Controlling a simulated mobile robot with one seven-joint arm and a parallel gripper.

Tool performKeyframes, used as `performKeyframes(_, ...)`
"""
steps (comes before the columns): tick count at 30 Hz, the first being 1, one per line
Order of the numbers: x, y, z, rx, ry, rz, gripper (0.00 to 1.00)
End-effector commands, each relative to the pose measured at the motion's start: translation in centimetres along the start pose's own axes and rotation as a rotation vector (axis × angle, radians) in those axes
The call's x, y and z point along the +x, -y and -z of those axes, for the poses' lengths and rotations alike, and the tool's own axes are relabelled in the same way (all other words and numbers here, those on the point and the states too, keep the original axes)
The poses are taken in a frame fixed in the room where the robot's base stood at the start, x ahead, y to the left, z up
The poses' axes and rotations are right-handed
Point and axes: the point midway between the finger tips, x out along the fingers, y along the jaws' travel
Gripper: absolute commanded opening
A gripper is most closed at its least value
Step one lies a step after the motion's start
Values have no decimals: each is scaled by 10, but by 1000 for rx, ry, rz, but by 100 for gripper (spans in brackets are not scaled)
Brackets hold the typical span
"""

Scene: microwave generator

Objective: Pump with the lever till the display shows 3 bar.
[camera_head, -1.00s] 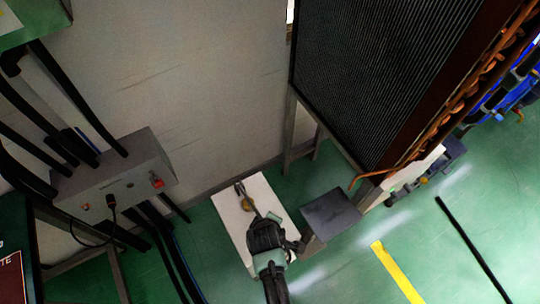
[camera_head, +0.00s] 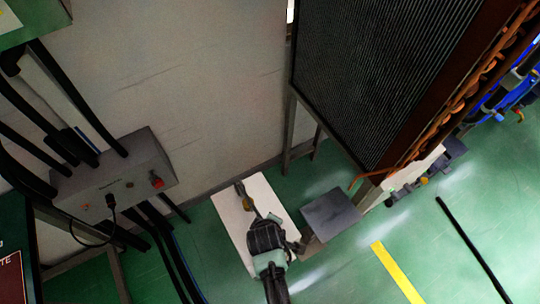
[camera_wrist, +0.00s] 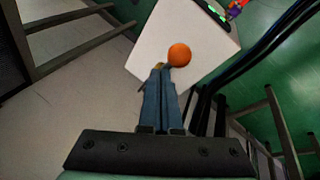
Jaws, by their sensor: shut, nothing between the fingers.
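The orange ball knob (camera_wrist: 180,54), which I take to be the lever's end, shows over the white box (camera_wrist: 205,72) in the wrist view. The lever's rod is not clearly seen. My gripper (camera_wrist: 162,67) is shut and empty, its fingertips just left of and below the ball. I cannot tell whether they touch it. A small green-lit panel (camera_wrist: 215,14), perhaps the display, sits at the box's far edge; no value is readable. In the head view the white box (camera_head: 231,213) stands on the floor, with my gripper (camera_head: 241,188) above it.
A grey block (camera_head: 331,214) stands right of the white box. A large finned radiator (camera_head: 375,80) on a frame is behind it. A grey control box (camera_head: 125,175) with black cables is at left.

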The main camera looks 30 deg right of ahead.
Motion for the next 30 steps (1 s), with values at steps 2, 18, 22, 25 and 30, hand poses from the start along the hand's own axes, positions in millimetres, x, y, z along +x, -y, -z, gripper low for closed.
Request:
performKeyframes(2, 3, 2, -2, 0, 1, 1, 0)
performKeyframes(18, 5, 4, -4, 0, 1, 1, 0)
performKeyframes(22, 6, 5, -5, 0, 1, 1, 0)
performKeyframes(25, 7, 5, -5, 0, 1, 1, 0)
performKeyframes(30, 9, 6, -6, 0, 1, 1, 0)
